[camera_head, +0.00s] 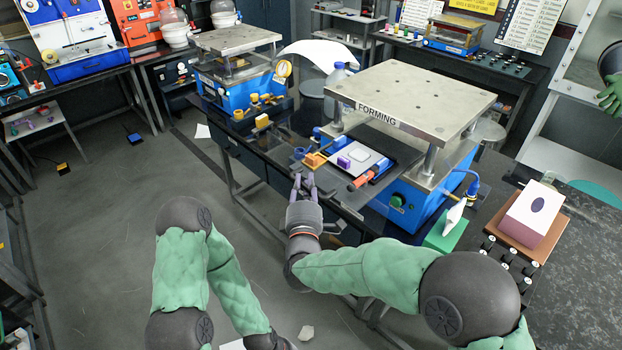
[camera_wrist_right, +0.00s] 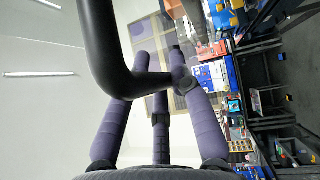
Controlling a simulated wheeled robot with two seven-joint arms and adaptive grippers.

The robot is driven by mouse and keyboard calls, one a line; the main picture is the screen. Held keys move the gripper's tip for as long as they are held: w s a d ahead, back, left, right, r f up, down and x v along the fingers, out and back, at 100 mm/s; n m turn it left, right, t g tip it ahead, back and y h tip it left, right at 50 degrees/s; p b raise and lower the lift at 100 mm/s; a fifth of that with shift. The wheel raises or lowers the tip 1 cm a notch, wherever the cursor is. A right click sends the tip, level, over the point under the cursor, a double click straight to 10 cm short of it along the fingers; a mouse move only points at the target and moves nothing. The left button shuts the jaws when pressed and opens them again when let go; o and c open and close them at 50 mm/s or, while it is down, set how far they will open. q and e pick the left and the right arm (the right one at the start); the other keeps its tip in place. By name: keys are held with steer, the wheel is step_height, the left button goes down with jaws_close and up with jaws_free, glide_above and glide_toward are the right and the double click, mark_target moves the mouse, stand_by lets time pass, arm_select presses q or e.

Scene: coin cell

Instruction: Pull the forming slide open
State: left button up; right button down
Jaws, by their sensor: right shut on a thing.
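The forming station (camera_head: 415,95) is a press with a metal top plate marked FORMING on a blue base. Its dark slide tray (camera_head: 385,142) sticks out below the plate on the front side and carries a light pad and a small purple block. My right gripper (camera_head: 304,183) is at the front edge of the bench, left of the tray. In the right wrist view its purple fingers (camera_wrist_right: 160,95) close around a curved black handle (camera_wrist_right: 110,70). The handle's joint to the slide is hidden. My left arm hangs at lower left, its gripper cut off.
A second press (camera_head: 235,75) with a gauge stands behind at left. A white and purple box (camera_head: 535,212) sits on the bench at right. The floor (camera_head: 120,210) at left is mostly clear.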

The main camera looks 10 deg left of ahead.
steer(key=shift+f, duration=0.15)
steer(key=c, duration=1.3)
jaws_free()
steer(key=shift+c, duration=0.2)
steer(key=shift+s, duration=0.1)
steer(key=v, duration=1.2)
